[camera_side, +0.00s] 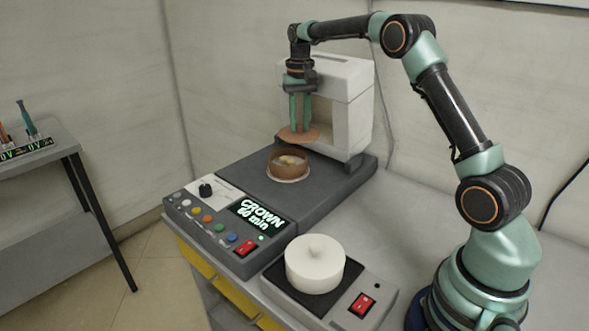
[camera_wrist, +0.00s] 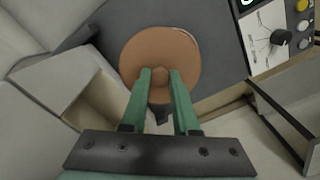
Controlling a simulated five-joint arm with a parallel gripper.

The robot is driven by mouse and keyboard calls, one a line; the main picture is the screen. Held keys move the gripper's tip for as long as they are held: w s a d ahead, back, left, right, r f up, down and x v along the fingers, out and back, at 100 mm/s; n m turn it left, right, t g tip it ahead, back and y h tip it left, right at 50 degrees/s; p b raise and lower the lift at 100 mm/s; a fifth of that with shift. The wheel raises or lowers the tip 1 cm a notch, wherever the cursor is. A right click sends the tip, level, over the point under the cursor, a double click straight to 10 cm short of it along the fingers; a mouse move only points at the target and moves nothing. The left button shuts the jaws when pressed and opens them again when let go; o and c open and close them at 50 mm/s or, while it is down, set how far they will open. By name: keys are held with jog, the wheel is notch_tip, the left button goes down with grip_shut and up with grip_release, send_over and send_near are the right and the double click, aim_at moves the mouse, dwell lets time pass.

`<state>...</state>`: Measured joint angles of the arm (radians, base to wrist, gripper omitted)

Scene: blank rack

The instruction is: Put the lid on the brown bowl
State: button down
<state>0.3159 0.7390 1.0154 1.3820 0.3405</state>
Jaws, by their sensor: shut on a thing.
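The brown bowl (camera_side: 288,165) stands upright on a pale round disc on the dark grey top of the machine, open, with something light inside. My gripper (camera_side: 299,130) is shut on the brown lid (camera_side: 297,136). It holds the round lid roughly level, above the bowl and apart from it. In the wrist view the lid (camera_wrist: 158,58) fills the upper middle, with the green fingers (camera_wrist: 160,78) at its central knob. The bowl is not seen in the wrist view; the lid may hide it.
A white housing (camera_side: 350,80) stands close behind and right of my gripper. A control panel (camera_side: 225,218) with buttons and a lit display is at the machine's front. A side table (camera_side: 45,150) is at left.

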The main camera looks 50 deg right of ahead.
aim_at(287, 131)
jog(key=shift+w+a+f, duration=0.3)
jog(key=shift+w+f, duration=0.15)
jog(key=shift+w, duration=0.35)
jog(key=shift+w+a+f, duration=0.3)
jog(key=shift+w+f, duration=0.15)
jog(key=shift+w, duration=0.35)
jog(key=shift+f, duration=2.45)
jog(key=shift+f, duration=0.4)
jog(key=c, duration=0.6)
grip_release()
jog(key=shift+o, duration=0.4)
jog(key=o, duration=0.4)
